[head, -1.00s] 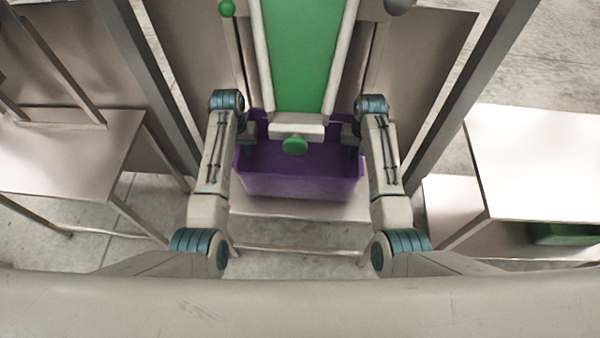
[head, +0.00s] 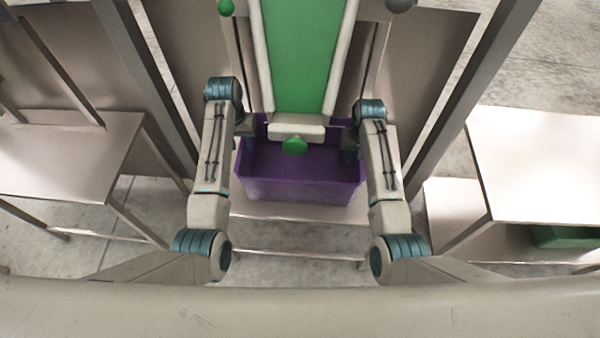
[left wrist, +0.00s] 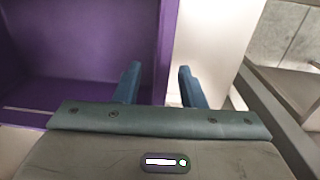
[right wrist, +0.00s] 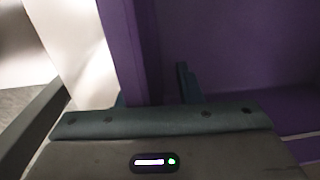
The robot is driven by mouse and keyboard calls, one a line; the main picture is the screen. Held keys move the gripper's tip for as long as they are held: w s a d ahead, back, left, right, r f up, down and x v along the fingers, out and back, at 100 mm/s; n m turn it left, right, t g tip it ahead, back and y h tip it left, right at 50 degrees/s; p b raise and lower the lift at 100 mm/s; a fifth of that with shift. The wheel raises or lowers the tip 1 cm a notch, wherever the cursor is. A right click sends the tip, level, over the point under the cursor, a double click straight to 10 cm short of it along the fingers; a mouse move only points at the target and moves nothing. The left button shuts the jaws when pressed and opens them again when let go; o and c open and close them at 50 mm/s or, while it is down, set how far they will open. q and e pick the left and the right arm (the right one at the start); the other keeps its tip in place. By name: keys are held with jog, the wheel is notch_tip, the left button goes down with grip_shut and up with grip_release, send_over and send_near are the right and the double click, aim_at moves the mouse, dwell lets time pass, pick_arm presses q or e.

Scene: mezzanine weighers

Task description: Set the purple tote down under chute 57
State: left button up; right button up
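The purple tote (head: 300,188) sits at the white shelf (head: 300,210), below the lower end of a green chute (head: 300,60) with pale rails. The chute's lip hides part of the tote, and no number is readable. My left gripper (left wrist: 158,84) is open, with its fingers on either side of the tote's left wall and gaps showing. My right gripper (right wrist: 152,90) is open around the right wall; its inner finger stands apart from the wall, and its outer finger is mostly hidden. The tote's interior looks empty where it shows.
Grey posts (head: 470,90) rise on both sides. A pale table (head: 60,160) stands at left and another (head: 540,160) at right, with a green bin (head: 565,236) beneath it.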

pick_arm(q)
notch_tip(320, 180, up, 6)
jog(key=shift+r, duration=0.2)
pick_arm(e)
jog(key=shift+r, duration=0.1)
pick_arm(q)
jog(key=shift+a+r, duration=0.1)
jog(key=shift+r, duration=0.05)
pick_arm(e)
jog(key=shift+r, duration=0.25)
jog(key=r, duration=1.1)
jog(key=shift+d+r, duration=0.2)
jog(key=shift+d, duration=0.05)
